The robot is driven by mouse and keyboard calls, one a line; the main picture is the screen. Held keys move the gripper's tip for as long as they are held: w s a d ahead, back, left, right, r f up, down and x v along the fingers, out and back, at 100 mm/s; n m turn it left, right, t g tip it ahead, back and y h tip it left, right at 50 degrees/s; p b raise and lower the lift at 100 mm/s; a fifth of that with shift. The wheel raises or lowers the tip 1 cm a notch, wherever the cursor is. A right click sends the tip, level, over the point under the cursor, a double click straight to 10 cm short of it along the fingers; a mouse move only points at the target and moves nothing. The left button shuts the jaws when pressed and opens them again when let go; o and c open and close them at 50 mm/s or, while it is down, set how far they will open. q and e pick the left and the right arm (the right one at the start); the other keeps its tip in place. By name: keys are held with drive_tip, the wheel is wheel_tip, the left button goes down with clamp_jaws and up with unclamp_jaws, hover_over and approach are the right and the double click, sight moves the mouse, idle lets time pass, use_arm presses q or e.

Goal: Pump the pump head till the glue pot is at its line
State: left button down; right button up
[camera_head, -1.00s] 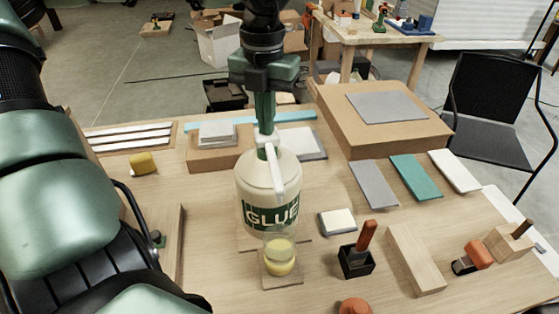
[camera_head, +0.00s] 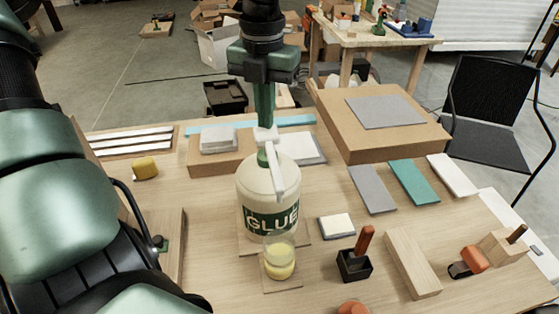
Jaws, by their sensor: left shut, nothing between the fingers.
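The white glue bottle (camera_head: 268,187) with a green GLUE label stands upright on a wooden board. Its white pump head (camera_head: 266,135) sits on top, with the spout pointing down toward the front. My left gripper (camera_head: 264,122) is shut and empty, pointing down right above the pump head; it seems to touch its top. The clear glue pot (camera_head: 279,258) stands in front of the bottle on a small wood piece, partly filled with yellow glue. I cannot make out its line. My right gripper is not in view.
A cardboard box (camera_head: 350,142) is behind right. A black holder (camera_head: 354,266) with a red-handled tool, a wood block (camera_head: 411,262) and an orange clamp-like tool (camera_head: 470,262) stand to the right.

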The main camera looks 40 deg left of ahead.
use_arm(q)
wheel_tip(320, 180, up, 6)
drive_tip(key=p, duration=0.3)
idle(0.3)
drive_tip(key=shift+p, duration=0.3)
idle(0.3)
drive_tip(key=shift+f+n+p, duration=0.15)
drive_tip(key=shift+n+p, duration=0.75)
drive_tip(key=shift+n, duration=1.15)
drive_tip(key=shift+f+n+p, duration=0.15)
drive_tip(key=shift+n+p, duration=0.8)
drive_tip(key=shift+n, duration=1.05)
drive_tip(key=shift+f+n+p, duration=0.15)
drive_tip(key=shift+n+p, duration=0.75)
drive_tip(key=shift+n, duration=1.15)
wheel_tip(320, 180, down, 4)
drive_tip(key=b, duration=0.3)
drive_tip(key=shift+f, duration=0.1)
drive_tip(key=shift+f+b, duration=0.3)
